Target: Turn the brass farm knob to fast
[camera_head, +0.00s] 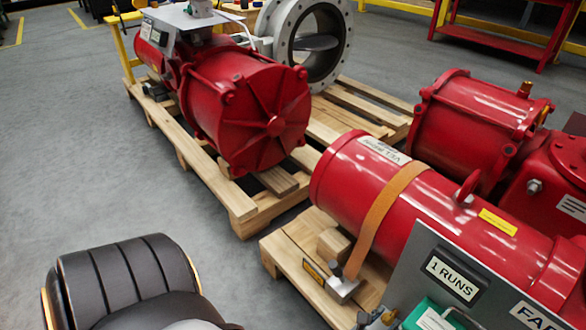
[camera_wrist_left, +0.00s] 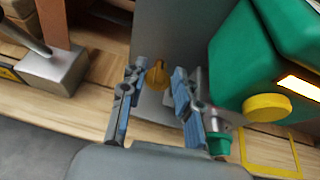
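The brass knob (camera_wrist_left: 157,76) shows in the left wrist view as a small rounded yellow-brown piece against a grey panel (camera_wrist_left: 175,35). My left gripper (camera_wrist_left: 160,72) is open, with one blue-padded finger on each side of the knob in that picture. I cannot tell whether either finger touches it. In the head view, a small brass piece (camera_head: 388,317) shows low beside the panel (camera_head: 425,262), which carries a "1 RUNS" label (camera_head: 452,278) and a partly cut-off label beginning "FA" (camera_head: 537,318). The knob's setting cannot be read. My right gripper is not in view.
A green box (camera_wrist_left: 245,55) with a yellow round button (camera_wrist_left: 267,107) stands close right of the left gripper. A metal block (camera_wrist_left: 55,70) lies to its left. Red actuators (camera_head: 385,185) rest on wooden pallets (camera_head: 305,255). Grey floor (camera_head: 80,150) is clear at left.

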